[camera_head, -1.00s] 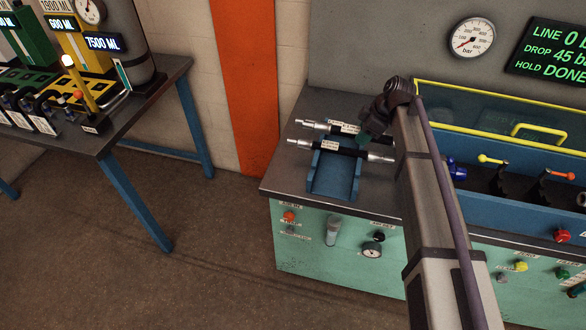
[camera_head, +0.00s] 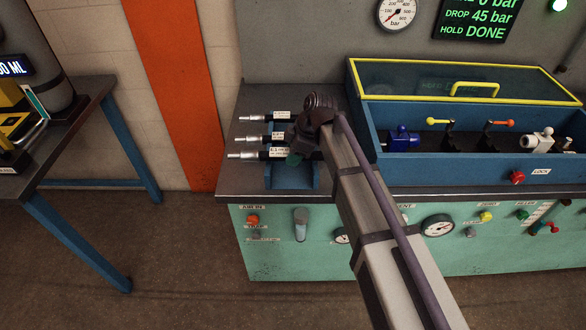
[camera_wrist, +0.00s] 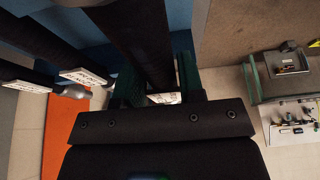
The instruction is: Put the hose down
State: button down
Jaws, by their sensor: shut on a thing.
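My gripper (camera_head: 300,152) is at the left end of the bench, over the blue tray (camera_head: 290,180). In the wrist view, its dark green fingers (camera_wrist: 158,85) are shut on a thick black hose (camera_wrist: 137,35) with a white label at its near end. In the head view, the held hose appears to be the nearest one (camera_head: 248,155), with a silver end pointing left. Whether it touches the tray cannot be told. Two similar labelled hoses, a middle one (camera_head: 255,137) and a back one (camera_head: 257,118), lie roughly parallel behind it. My arm hides their right ends.
A blue box (camera_head: 368,120) with a yellow-rimmed clear lid (camera_head: 415,80) stands right of my gripper, with valves and fittings inside. A gauge (camera_head: 397,12) and a display (camera_head: 481,20) reading "HOLD DONE" are behind. Another table (camera_head: 75,125) stands left, across open floor.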

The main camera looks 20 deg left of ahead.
jog(key=shift+f+b, duration=1.6)
jog(key=shift+f, duration=0.35)
jog(key=c, duration=0.7)
grip_release()
jog(key=shift+r, duration=0.1)
jog(key=shift+c, duration=0.2)
jog(key=shift+r+p, duration=0.3)
jog(key=shift+p, duration=0.1)
jog(key=p+v, duration=1.1)
jog(key=v, duration=0.1)
jog(key=shift+f, duration=0.1)
jog(key=shift+d, duration=0.1)
